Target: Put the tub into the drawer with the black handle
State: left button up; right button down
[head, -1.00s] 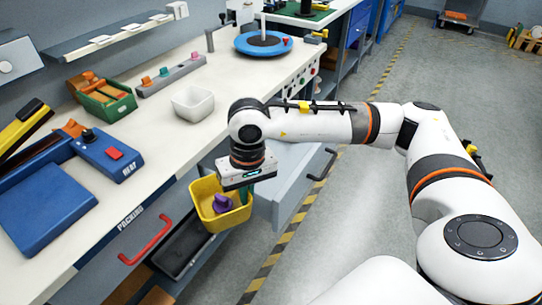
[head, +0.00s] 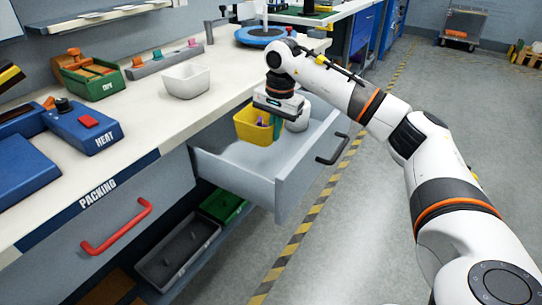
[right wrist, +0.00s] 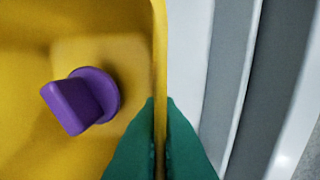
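The yellow tub (head: 249,128) is within the outline of the open grey drawer (head: 235,166) with the black handle (head: 332,149), toward its back. I cannot tell whether the tub touches the drawer floor. A purple knob-like piece (right wrist: 80,100) lies inside the tub. My right gripper (head: 277,126) is shut on the tub's right wall. In the right wrist view its green fingers (right wrist: 161,103) pinch that wall from both sides. My left gripper is not in view.
A closed drawer with a red handle (head: 117,227) is at the left. Below are a dark grey tray (head: 177,252) and a green bin (head: 222,205). A white bowl (head: 187,80) stands on the worktop near its edge. The drawer's front half is empty.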

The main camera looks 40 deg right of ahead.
jog(key=shift+w+d+f, duration=0.15)
jog(key=shift+d, duration=0.15)
jog(key=shift+d+f+m, duration=0.1)
jog(key=shift+f+m, duration=0.1)
jog(key=shift+m, duration=0.1)
jog(key=b, duration=0.2)
send_over(275, 171)
jog(key=f, duration=0.5)
jog(key=shift+s+d+f, duration=0.15)
jog(key=shift+s+f, duration=0.05)
jog(key=shift+f, duration=0.1)
notch_tip(275, 171, down, 4)
jog(key=shift+r+b, duration=0.1)
jog(key=shift+b, duration=0.2)
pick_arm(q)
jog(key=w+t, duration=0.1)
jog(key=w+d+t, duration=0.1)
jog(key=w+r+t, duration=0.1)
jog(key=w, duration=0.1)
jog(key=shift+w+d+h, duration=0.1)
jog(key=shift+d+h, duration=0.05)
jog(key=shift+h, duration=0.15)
pick_arm(e)
jog(key=c, duration=2.1)
grip_release()
jog(key=shift+f, duration=0.25)
jog(key=o, duration=0.5)
jog(key=shift+c, duration=0.2)
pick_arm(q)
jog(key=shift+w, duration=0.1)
